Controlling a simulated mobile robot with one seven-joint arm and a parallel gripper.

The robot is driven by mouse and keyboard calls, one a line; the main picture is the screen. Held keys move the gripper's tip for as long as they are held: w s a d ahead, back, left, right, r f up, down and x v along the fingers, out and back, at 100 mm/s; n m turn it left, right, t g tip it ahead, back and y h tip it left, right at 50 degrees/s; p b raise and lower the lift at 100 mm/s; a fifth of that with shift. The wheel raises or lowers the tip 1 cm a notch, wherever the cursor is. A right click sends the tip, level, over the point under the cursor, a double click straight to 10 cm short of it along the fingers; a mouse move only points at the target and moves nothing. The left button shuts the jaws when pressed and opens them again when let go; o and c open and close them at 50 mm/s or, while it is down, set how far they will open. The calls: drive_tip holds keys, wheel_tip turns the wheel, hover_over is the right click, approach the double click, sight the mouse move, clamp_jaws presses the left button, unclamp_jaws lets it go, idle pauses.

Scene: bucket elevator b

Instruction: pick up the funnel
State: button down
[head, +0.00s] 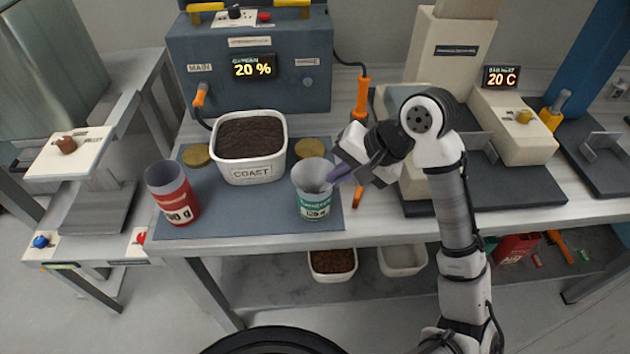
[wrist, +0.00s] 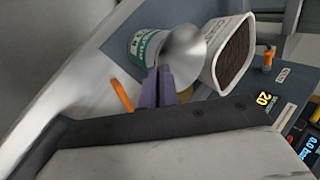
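The funnel (head: 312,172) is a pale grey metal cone sitting in the mouth of a white cup with a green label (head: 314,205) on the dark mat. In the wrist view the funnel (wrist: 184,48) shows its shiny wide mouth, beside the green-labelled cup (wrist: 148,42). My gripper (head: 333,175) comes in from the right with its purple fingers at the funnel's right rim. In the wrist view my gripper (wrist: 158,72) has its two fingers close together, with the tips at the funnel's edge. I cannot tell whether the rim is pinched between them.
A white COAST tub (head: 250,172) of dark grounds stands left of the cup, and a red-labelled cup (head: 172,192) stands farther left. Brass discs (head: 309,148) lie behind. A blue-grey machine (head: 250,75) closes the back. An orange-handled tool (head: 358,195) lies to the right.

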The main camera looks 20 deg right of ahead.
wheel_tip(320, 180, up, 29)
drive_tip(key=p, duration=0.8)
drive_tip(key=shift+f, duration=0.2)
idle(0.7)
wheel_tip(320, 180, down, 8)
drive_tip(key=b, duration=0.7)
drive_tip(key=shift+d+r, duration=0.15)
drive_tip(key=shift+r, duration=0.1)
